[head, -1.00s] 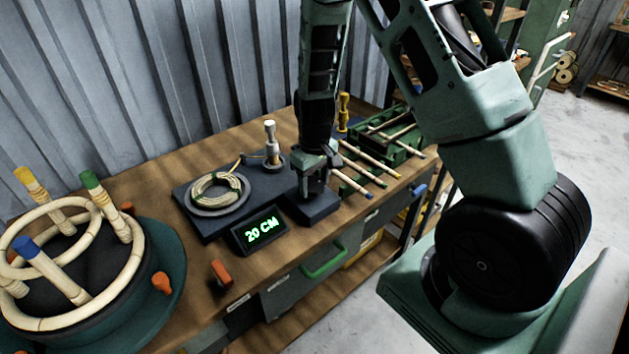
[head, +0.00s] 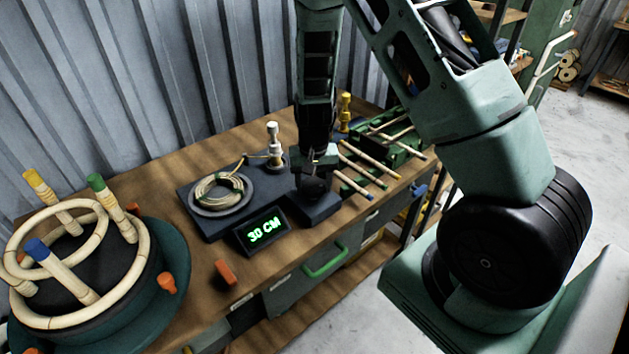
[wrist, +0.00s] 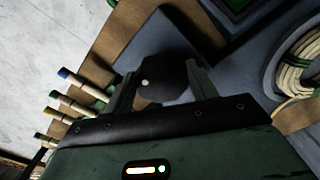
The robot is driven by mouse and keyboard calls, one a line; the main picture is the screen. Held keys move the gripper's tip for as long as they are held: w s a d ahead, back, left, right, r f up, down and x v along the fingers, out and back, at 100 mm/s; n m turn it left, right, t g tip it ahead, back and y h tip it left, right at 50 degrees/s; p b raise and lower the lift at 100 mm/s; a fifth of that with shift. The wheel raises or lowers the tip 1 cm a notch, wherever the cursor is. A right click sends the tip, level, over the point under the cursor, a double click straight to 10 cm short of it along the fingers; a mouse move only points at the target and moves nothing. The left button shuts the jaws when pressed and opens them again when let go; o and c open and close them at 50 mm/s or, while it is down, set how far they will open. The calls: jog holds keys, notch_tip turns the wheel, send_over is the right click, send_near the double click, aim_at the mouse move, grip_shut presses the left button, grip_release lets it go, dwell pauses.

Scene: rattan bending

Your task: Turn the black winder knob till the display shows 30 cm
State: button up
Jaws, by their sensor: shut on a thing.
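The black winder knob (wrist: 165,82) sits between the two fingers of my gripper (wrist: 160,90) in the wrist view, and a small pale dot shows on its face. In the head view my gripper (head: 314,180) points down over the right end of the dark winder base (head: 212,228), shut on the knob, which is mostly hidden there. The display (head: 263,232) at the front of the base reads 30 CM in green. A coil of pale cane (head: 219,190) lies on the round plate at the left of the base.
A white-topped post (head: 273,145) stands behind the coil. Color-tipped rods (head: 370,165) lie on a green rack (head: 400,140) to the right. A round bending jig (head: 150,275) with pegs and rings is at left. An orange block (head: 226,272) lies near the front edge.

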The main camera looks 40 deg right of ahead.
aim_at(313, 187)
jog(key=shift+w+m, duration=0.1)
jog(key=shift+m, duration=0.7)
jog(key=o, duration=1)
jog(key=shift+r, duration=0.1)
notch_tip(313, 187, up, 17)
jog(key=shift+r, duration=0.15)
